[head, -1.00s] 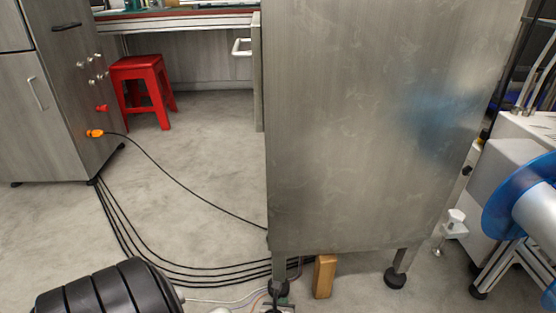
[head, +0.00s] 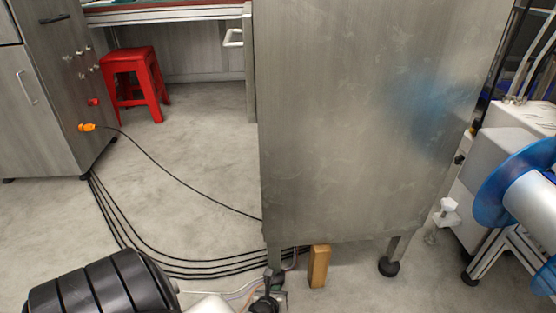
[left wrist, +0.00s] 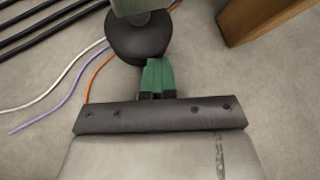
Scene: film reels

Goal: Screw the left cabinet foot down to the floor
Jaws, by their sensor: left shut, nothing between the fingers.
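The grey metal cabinet (head: 355,130) stands on short legs with round black feet. Its left foot (left wrist: 136,38) is a dark disc under a metal leg (left wrist: 132,6) in the left wrist view. In the head view my left arm and gripper (head: 274,282) largely cover that foot. My left gripper's green fingertips (left wrist: 159,76) are shut with nothing between them, right at the near edge of the foot; whether they touch it I cannot tell. The right cabinet foot (head: 388,267) rests on the floor. My right gripper is not in view.
A wooden block (head: 319,266) stands under the cabinet's front edge, right of the left foot; it also shows in the left wrist view (left wrist: 262,20). Black cables (head: 180,266) cross the floor to the left. A red stool (head: 134,82) stands behind. A blue reel (head: 512,185) is at right.

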